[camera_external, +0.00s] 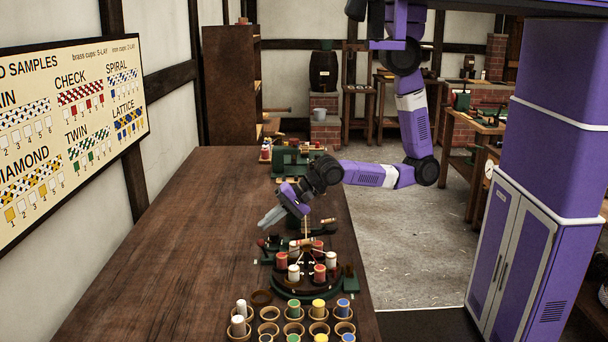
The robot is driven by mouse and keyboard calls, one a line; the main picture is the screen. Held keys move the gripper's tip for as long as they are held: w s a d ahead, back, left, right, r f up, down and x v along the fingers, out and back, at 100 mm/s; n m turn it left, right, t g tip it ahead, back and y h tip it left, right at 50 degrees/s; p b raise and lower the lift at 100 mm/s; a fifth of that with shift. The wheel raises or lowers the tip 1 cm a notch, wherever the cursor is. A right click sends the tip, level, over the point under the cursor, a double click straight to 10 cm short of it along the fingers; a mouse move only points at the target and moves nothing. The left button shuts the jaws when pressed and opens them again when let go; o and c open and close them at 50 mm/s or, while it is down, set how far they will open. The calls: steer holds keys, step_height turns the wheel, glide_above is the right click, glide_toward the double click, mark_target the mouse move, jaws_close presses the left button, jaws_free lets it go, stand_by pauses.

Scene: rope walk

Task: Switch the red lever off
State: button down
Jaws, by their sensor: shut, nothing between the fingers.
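My gripper (268,221) is shut and empty. Its grey fingers point down and to the left, above the wooden workbench (165,225). Just below the fingertips is a small dark fitting with a red tip (262,242), at the left of a round dark braiding machine (306,287). This red tip may be the red lever. It is too small to tell its setting or how far the fingers are from it. The machine carries red and white bobbins with pale strands rising from them.
Several cups (268,314) with coloured and white bobbins stand at the bench's near end. A green machine (290,160) stands farther back. A sample board (70,125) hangs on the left wall. The bench's left part is clear.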

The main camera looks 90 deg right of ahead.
step_height(320, 180, up, 7)
steer(key=s+d, duration=0.1)
steer(key=shift+s+p, duration=0.35)
stand_by(0.4)
step_height(320, 180, up, 6)
steer(key=d+r+n+t+y+b, duration=0.1)
steer(key=d+n+t, duration=0.3)
steer(key=n, duration=0.5)
steer(key=s+d+f+n+h+b, duration=0.1)
steer(key=s+d+f+n+b, duration=0.1)
steer(key=s+d, duration=0.2)
steer(key=s+d+f+n+h+b, duration=0.1)
steer(key=s+d, duration=0.3)
steer(key=s, duration=0.7)
steer(key=s+d+f+n+h+b, duration=0.1)
steer(key=s+d+f+n+b, duration=0.2)
steer(key=s, duration=0.5)
steer(key=shift+d+n+t, duration=0.4)
steer(key=shift+d, duration=0.2)
steer(key=shift+s, duration=0.1)
